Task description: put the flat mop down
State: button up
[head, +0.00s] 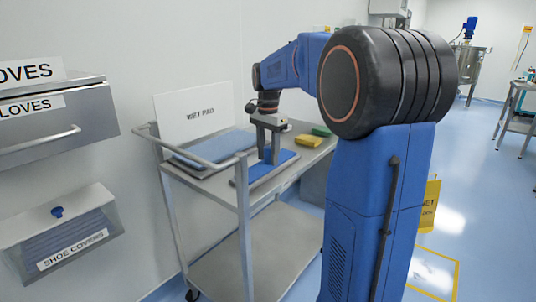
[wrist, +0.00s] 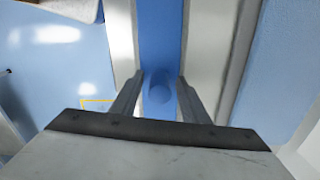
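The flat mop (head: 270,167) is a narrow blue plate with a short upright blue grip. In the head view it is at the near right of the cart top, over a grey strip; I cannot tell whether it rests fully on it. My gripper (head: 270,149) points straight down over the mop. In the wrist view the gripper (wrist: 159,82) has its fingers close on both sides of the round blue grip (wrist: 158,92), with the mop's blue plate (wrist: 160,30) running ahead between grey bands. The gripper looks shut on the grip.
The steel cart (head: 200,184) has a raised rail at its left end. A yellow floor sign (head: 430,205) stands right; blue floor is open beyond.

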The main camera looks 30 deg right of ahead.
notch_tip(320, 180, up, 12)
jog(key=shift+r, duration=0.15)
dwell(0.6)
jog(key=shift+s, duration=0.1)
dwell(0.4)
